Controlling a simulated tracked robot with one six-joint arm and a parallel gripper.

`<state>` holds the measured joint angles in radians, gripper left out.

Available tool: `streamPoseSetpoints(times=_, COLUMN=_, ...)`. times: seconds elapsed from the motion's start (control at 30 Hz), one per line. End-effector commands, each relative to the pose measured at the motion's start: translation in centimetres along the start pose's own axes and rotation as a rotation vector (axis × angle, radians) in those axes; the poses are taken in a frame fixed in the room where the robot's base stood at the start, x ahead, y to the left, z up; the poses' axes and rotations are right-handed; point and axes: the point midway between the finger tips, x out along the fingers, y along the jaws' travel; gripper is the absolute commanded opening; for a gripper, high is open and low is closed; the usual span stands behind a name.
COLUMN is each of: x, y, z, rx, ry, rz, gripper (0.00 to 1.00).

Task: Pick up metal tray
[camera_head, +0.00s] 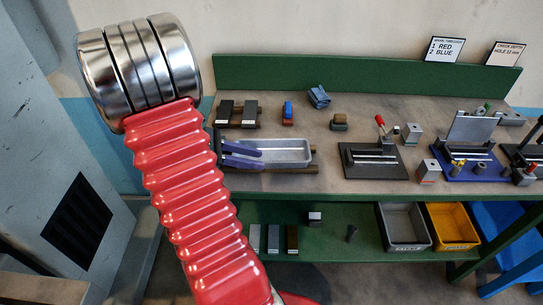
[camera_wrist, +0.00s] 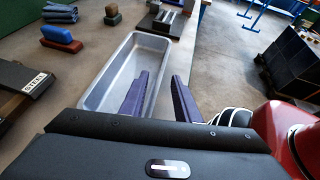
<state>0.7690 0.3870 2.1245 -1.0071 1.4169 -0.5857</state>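The metal tray (camera_head: 290,157) is a shallow, silvery rectangular pan on the bench, resting on brown wooden strips. It also shows in the wrist view (camera_wrist: 101,86), stretching away from me. My gripper (camera_head: 261,159) has two purple fingers and reaches over the tray's left part in the head view. In the wrist view my gripper (camera_wrist: 160,75) is open, with a clear gap between the fingers. The left finger is over the tray's inside and the right finger is outside its right long wall, so that wall lies between them. I cannot tell whether either finger touches it.
Red and blue blocks (camera_wrist: 61,39), a folded blue cloth (camera_head: 318,97) and dark steel blocks (camera_head: 225,112) lie behind the tray. A clamp fixture (camera_head: 374,160) stands to its right. Grey (camera_head: 383,228) and yellow (camera_head: 429,224) bins sit on the lower shelf.

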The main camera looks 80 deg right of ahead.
Motion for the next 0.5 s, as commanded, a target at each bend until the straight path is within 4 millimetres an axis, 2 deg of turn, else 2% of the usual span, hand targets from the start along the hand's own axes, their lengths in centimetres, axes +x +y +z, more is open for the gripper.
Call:
streamPoseSetpoints(times=0.3, x=3.9, y=-0.1, z=0.2, rx=0.0, ry=-0.001, rz=-0.004, gripper=0.29)
streamPoseSetpoints(times=0.5, x=4.9, y=0.0, z=0.2, rx=0.0, ry=0.0, rz=-0.001, gripper=0.29)
